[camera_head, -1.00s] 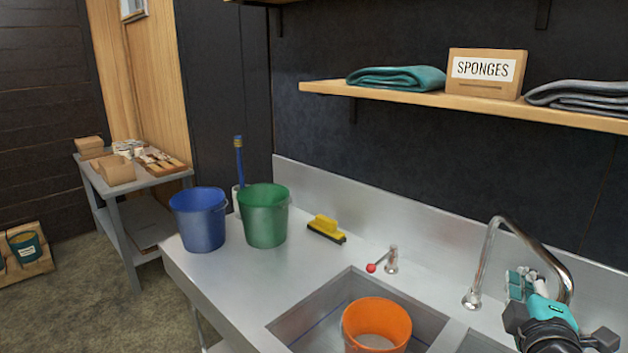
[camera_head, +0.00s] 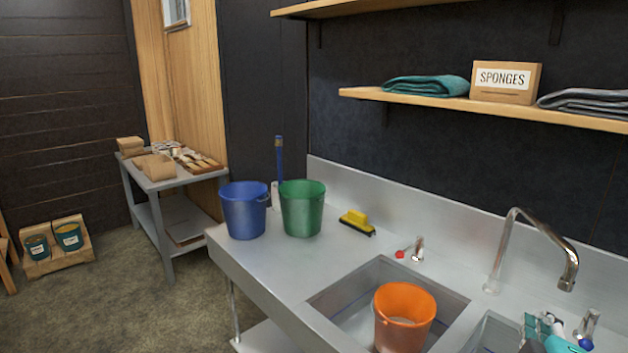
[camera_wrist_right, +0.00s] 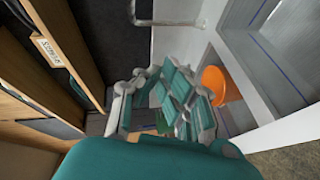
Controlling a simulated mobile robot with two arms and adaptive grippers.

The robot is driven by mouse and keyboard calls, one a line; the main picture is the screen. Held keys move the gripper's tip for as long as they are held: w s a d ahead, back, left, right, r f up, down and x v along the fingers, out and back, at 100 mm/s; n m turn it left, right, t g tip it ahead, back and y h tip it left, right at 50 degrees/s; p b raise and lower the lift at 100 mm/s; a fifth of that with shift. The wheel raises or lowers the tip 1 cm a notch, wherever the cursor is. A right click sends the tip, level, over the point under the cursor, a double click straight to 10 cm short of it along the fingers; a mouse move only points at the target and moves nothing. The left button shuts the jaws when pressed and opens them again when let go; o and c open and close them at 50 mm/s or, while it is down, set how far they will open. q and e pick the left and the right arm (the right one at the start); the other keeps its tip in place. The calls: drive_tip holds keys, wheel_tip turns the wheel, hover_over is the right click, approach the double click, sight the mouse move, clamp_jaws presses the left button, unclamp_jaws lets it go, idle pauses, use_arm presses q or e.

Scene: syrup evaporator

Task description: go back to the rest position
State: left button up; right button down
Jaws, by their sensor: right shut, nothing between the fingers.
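My right gripper (camera_head: 540,326) is at the lower right of the head view, over the right-hand basin side of the sink counter (camera_head: 270,252) and below the curved faucet (camera_head: 545,225). Its teal and grey fingers are shut and empty. In the right wrist view the gripper (camera_wrist_right: 168,105) fills the middle, and the orange bucket (camera_wrist_right: 222,86) shows to its right, apart from it. My left gripper is not in view.
The orange bucket (camera_head: 404,315) stands in the left basin. A blue bucket (camera_head: 244,212), a green bucket (camera_head: 302,210) and a yellow brush (camera_head: 357,222) are on the counter. A shelf (camera_head: 420,101) hangs above.

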drive_tip(key=s+a+f+m+g+y, duration=0.2)
drive_tip(key=s+a+f+g, duration=0.15)
drive_tip(key=f, duration=0.55)
drive_tip(key=s+a+f+m+g+y, duration=0.15)
drive_tip(key=s+f, duration=0.25)
drive_tip(key=f, duration=0.4)
drive_tip(key=s+a+f+m+g+y, duration=0.3)
drive_tip(key=s+a+f+m+g, duration=0.25)
drive_tip(key=s+a+f, duration=0.65)
drive_tip(key=s+d+f+n+g, duration=0.1)
drive_tip(key=s+f, duration=0.1)
drive_tip(key=f, duration=1.2)
drive_tip(key=s+d+f+g, duration=0.1)
drive_tip(key=s+f, duration=0.1)
drive_tip(key=f, duration=1.2)
drive_tip(key=s+d+f, duration=0.2)
drive_tip(key=s+f, duration=1.2)
drive_tip(key=s, duration=0.2)
drive_tip(key=shift+d+g, duration=0.35)
drive_tip(key=shift+g, duration=0.1)
